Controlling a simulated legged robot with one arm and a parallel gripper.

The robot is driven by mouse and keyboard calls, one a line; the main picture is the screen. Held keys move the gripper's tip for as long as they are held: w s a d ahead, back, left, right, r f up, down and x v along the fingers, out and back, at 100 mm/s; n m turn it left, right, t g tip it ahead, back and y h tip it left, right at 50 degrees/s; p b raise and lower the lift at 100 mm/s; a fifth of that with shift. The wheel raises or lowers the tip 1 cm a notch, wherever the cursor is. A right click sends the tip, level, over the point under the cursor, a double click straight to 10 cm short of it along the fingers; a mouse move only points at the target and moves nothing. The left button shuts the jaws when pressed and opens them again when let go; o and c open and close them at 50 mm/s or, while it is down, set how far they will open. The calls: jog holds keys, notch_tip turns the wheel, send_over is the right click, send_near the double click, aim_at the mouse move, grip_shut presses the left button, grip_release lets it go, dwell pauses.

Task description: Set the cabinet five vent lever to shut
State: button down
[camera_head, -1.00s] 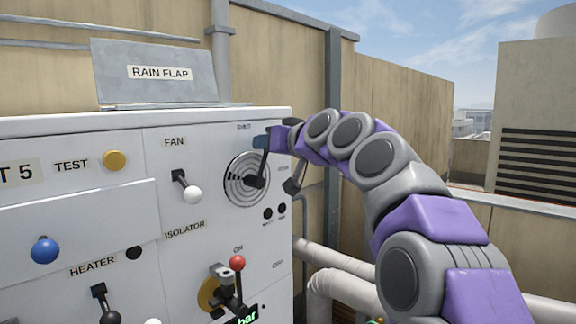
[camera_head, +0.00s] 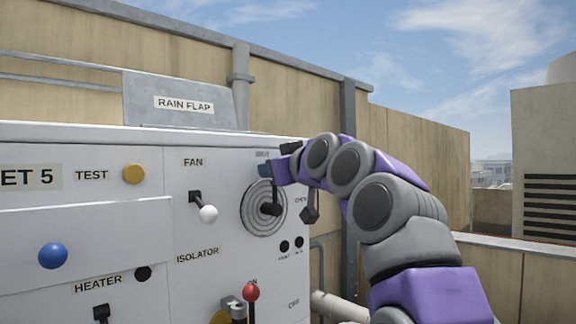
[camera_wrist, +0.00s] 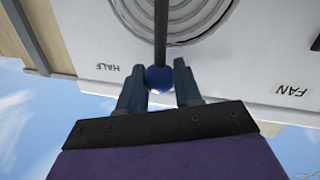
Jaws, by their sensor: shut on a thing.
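The cabinet five vent (camera_head: 252,226) is a round grille of rings on the white cabinet front. Its black lever (camera_head: 270,209) points about straight up from the middle of the grille. In the wrist view the lever's blue round knob (camera_wrist: 158,78) sits between the two fingers. My gripper (camera_head: 267,170) is shut on this knob at the top of the grille and hides it in the head view. A small label (camera_head: 262,154) just above the gripper is too blurred to read now. A "HALF" label (camera_wrist: 122,69) shows upside down beside the knob in the wrist view.
The fan switch with a white ball (camera_head: 208,213) is left of the vent. A red-tipped isolator lever (camera_head: 251,293) is below it. The rain flap (camera_head: 184,105) stands on the cabinet top. A wooden fence (camera_head: 300,95) rises behind.

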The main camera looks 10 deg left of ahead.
jog(key=shift+s+r, duration=0.1)
jog(key=shift+r, duration=0.15)
jog(key=c, duration=1.2)
grip_release()
jog(key=o, duration=0.4)
jog(key=shift+a+f, duration=0.15)
jog(key=shift+a, duration=0.3)
jog(key=shift+d, duration=0.4)
jog(key=shift+s+d, duration=0.1)
jog(key=shift+d, duration=0.2)
jog(key=v, duration=1.6)
jog(key=shift+s+d, duration=0.15)
jog(key=shift+s, duration=0.2)
